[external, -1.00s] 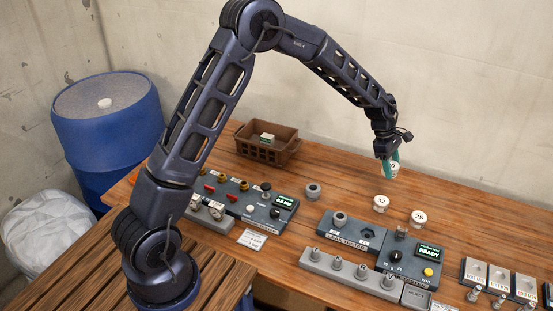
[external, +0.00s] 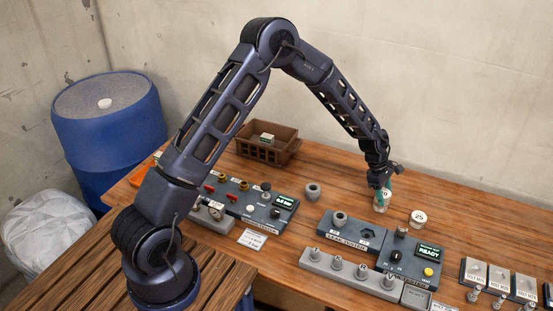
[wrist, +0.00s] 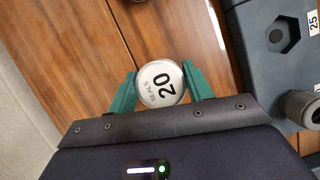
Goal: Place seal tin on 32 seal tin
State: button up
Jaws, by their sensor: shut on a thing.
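My gripper (external: 384,192) has green fingers and is shut on a round white tin. In the wrist view this seal tin (wrist: 160,84) sits between the two fingers (wrist: 160,88), its lid facing the camera and reading "SEALS 20". In the external view the held tin is low over the spot of the 32 tin (external: 380,208), of which only a lower part shows beneath it. I cannot tell whether the two touch. The 32 tin is hidden in the wrist view. Another white tin marked 25 (external: 417,218) stands just to the right.
The leak tester (external: 345,232) is in front of the tins, with a row of pegs (external: 350,270) before it. A grey ring-shaped part (external: 313,190) stands to the left. A brown crate (external: 268,146) is at the back. The wooden bench (external: 460,215) is clear to the right of tin 25.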

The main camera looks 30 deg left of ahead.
jog(key=o, duration=1)
jog(key=shift+f, duration=0.1)
jog(key=shift+c, duration=0.2)
jog(key=s+a+r+m+t+y, duration=0.1)
jog(key=a+r+m, duration=0.1)
jog(key=a+r, duration=0.8)
jog(key=s+a+r+m+t, duration=0.15)
jog(key=a+r, duration=0.35)
jog(key=r, duration=0.8)
jog(key=s+a+r+m+y, duration=0.1)
jog(key=s+a+r+m, duration=0.4)
jog(key=s+a+r, duration=0.65)
jog(key=s+a+r+m+t+y, duration=0.1)
jog(key=s+a+m, duration=0.2)
jog(key=s+a, duration=0.6)
jog(key=s+a+r+m+t+y, duration=0.1)
jog(key=s+a+m, duration=0.3)
jog(key=s+a, duration=0.6)
jog(key=shift+s+r+t, duration=0.45)
jog(key=shift+s+t, duration=0.1)
jog(key=shift+s, duration=1.95)
